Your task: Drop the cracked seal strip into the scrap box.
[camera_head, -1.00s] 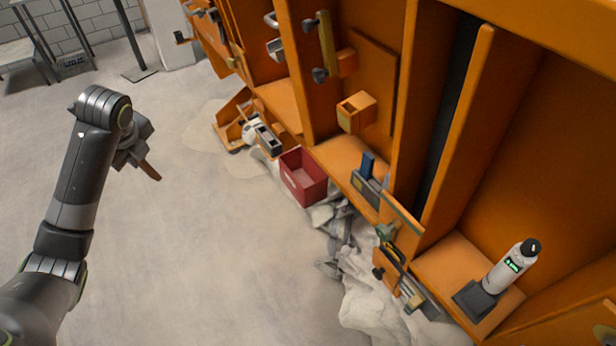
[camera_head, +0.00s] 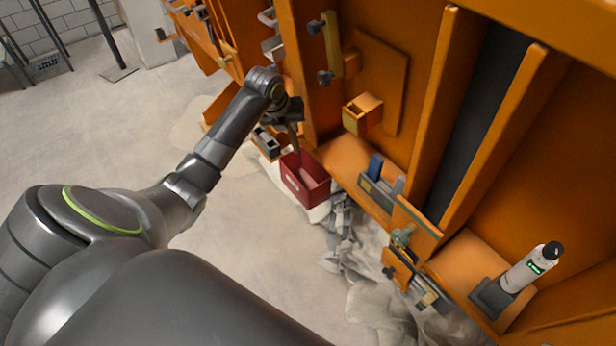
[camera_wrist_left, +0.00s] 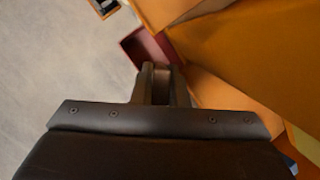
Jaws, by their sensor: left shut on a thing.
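My left gripper (camera_head: 290,122) is shut on a thin, dark brownish strip (camera_head: 294,140), taken to be the cracked seal strip. The strip hangs down from the fingers, and its cracks are too small to make out. The scrap box, a red open-topped box (camera_head: 303,197), stands just below the gripper against the orange frame. In the head view the strip's lower end shows near the box's back rim; its height above the box is hard to tell. In the left wrist view the red box (camera_wrist_left: 135,43) lies just beyond the fingers (camera_wrist_left: 162,88). My right gripper is not in view.
An orange frame with upright panels (camera_head: 445,110) rises close to the right of my left gripper. A small orange bin (camera_head: 362,115) is fixed on it. Crumpled pale cloth (camera_head: 375,300) lies below. A white bottle (camera_head: 527,268) stands at the right. The floor at left is clear.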

